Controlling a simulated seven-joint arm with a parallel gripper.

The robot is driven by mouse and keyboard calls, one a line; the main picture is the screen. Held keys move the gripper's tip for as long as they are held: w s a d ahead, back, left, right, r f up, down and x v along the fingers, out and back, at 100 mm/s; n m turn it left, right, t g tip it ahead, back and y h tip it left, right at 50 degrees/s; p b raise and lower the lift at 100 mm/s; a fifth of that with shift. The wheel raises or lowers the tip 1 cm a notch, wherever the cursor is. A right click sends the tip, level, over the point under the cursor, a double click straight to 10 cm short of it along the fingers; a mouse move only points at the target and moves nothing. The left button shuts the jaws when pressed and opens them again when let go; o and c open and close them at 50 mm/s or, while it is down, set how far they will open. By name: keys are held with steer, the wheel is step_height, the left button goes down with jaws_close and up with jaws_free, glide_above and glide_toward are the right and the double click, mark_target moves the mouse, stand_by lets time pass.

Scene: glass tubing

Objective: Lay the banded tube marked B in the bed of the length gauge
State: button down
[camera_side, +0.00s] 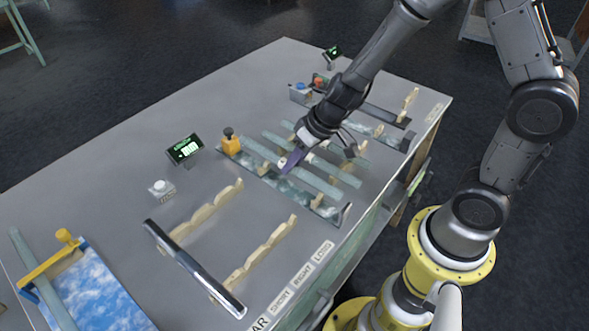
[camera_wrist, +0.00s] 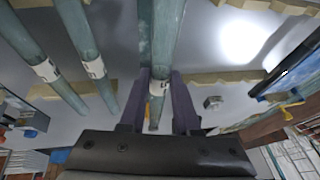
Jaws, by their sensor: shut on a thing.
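My gripper (camera_side: 291,161) is shut on a pale teal glass tube (camera_side: 318,183), with its purple fingers either side of it. In the wrist view the fingers (camera_wrist: 159,88) close around the white band of the held tube (camera_wrist: 166,35); its letter is not readable. The length gauge (camera_side: 269,176) is a long dark bed with an orange block (camera_side: 231,143) at its far left end. The held tube runs roughly along the bed, over or just behind it; I cannot tell whether it touches. Two other banded tubes (camera_wrist: 90,45) (camera_wrist: 32,50) lie left in the wrist view.
Wooden notched racks (camera_side: 262,250) stand at the front, beside a dark glossy bar (camera_side: 195,270). A lit display (camera_side: 185,149) and a button box (camera_side: 161,188) stand left of the gauge. Table space behind the display is clear.

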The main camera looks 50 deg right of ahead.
mark_target(295, 173)
steer(key=shift+f, duration=1.35)
steer(key=shift+f, duration=0.4)
steer(key=shift+f, duration=0.15)
steer(key=c, duration=0.6)
jaws_free()
